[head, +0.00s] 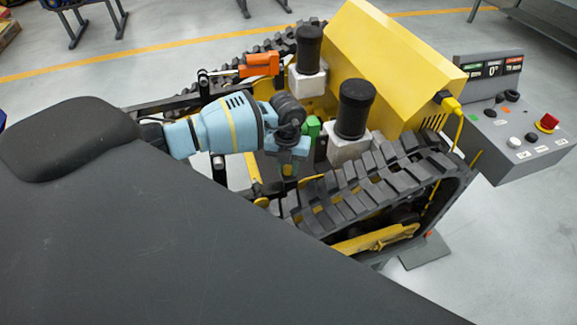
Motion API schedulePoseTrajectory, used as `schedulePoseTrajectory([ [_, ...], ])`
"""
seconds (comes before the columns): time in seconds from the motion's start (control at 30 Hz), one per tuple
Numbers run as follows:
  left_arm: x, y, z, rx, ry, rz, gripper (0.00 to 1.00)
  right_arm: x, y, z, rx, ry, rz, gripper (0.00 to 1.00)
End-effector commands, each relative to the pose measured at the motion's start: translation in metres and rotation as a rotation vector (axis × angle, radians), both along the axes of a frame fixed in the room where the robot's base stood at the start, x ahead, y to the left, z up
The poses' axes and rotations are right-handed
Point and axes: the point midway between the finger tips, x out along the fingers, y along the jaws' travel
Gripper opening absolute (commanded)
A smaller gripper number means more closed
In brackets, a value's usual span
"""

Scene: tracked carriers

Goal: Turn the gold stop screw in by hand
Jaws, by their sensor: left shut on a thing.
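My left arm, light blue, reaches in from the left over the tracked carrier (392,62). My left gripper (288,167) points down between the two tracks, just left of a green part (311,128). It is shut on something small. A small gold-coloured patch shows at its fingertips and seems to be the stop screw, but the fingers hide most of it. I cannot tell how far in the screw sits. My right gripper is not in view.
Two black cylinders on white blocks (347,147) stand right of and behind my left gripper. An orange part (260,64) is behind it. The near track (370,183) lies to the right. A grey control panel (515,125) with a red button stands at the far right.

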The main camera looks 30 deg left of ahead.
Motion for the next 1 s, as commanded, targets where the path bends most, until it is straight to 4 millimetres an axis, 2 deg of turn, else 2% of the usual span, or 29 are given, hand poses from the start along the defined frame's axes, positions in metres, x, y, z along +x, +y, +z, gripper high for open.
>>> schedulePoseTrajectory([
  [0.03, 0.0, 0.008, 0.001, 0.014, 0.003, 0.008, 0.1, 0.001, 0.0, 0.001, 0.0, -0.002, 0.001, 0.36],
  [0.17, 0.0, 0.009, 0.001, 0.017, 0.003, -0.056, 0.1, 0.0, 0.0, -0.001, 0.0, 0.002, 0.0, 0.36],
  [0.57, 0.001, 0.01, 0.001, 0.018, 0.004, -0.554, 0.11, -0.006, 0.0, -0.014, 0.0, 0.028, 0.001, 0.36],
  [0.6, 0.001, 0.01, 0.002, 0.018, 0.002, -0.558, 0.31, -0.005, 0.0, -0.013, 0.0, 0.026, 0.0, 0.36],
  [0.77, 0.002, 0.008, 0.003, 0.015, -0.002, -0.554, 0.52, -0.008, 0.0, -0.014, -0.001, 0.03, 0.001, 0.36],
  [1.0, 0.002, 0.005, 0.002, 0.008, -0.004, -0.557, 0.53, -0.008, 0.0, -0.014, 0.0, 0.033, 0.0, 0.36],
])
